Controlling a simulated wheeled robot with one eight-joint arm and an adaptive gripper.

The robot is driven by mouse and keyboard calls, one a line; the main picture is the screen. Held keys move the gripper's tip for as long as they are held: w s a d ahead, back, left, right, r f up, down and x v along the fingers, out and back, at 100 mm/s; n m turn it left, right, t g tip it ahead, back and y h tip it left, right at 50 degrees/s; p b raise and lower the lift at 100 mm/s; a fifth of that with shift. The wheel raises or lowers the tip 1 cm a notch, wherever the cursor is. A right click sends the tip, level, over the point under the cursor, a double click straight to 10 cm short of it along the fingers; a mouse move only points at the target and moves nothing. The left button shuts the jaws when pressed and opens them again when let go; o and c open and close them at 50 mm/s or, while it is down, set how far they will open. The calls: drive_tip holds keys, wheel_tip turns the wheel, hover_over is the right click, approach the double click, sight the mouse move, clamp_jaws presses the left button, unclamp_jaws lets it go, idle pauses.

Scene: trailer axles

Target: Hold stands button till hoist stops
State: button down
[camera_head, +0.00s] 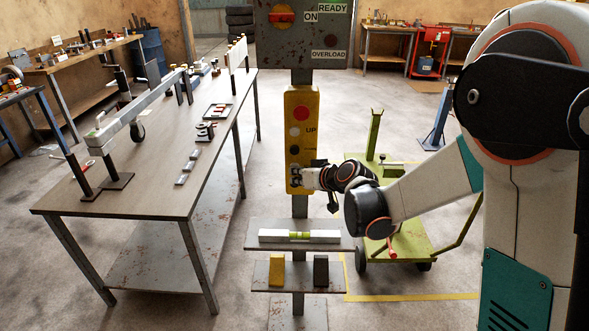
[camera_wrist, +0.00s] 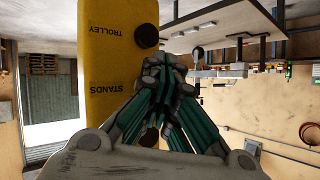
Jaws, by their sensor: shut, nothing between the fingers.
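The yellow pendant box (camera_head: 299,95) hangs on the grey post, with a white button, a red button and dark buttons. In the wrist view the box (camera_wrist: 95,55) shows upside down, with the labels TROLLEY and STANDS. A black button (camera_wrist: 146,36) stands beside TROLLEY. My gripper (camera_head: 300,178) is at the lower part of the box.
The control panel (camera_head: 274,36) above has READY, ON and OVERLOAD labels; the READY lamp is not clear. A shelf (camera_head: 256,226) with a spirit level (camera_head: 299,236) is below my gripper. A long workbench (camera_head: 150,183) stands left and a green trolley (camera_head: 410,242) right.

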drive_tip(key=shift+s, duration=0.9)
drive_tip(key=shift+s, duration=0.1)
drive_tip(key=s, duration=0.4)
drive_tip(key=shift+s+a+b, duration=0.15)
drive_tip(key=shift+s+b, duration=0.15)
drive_tip(key=shift+s, duration=0.1)
idle(0.7)
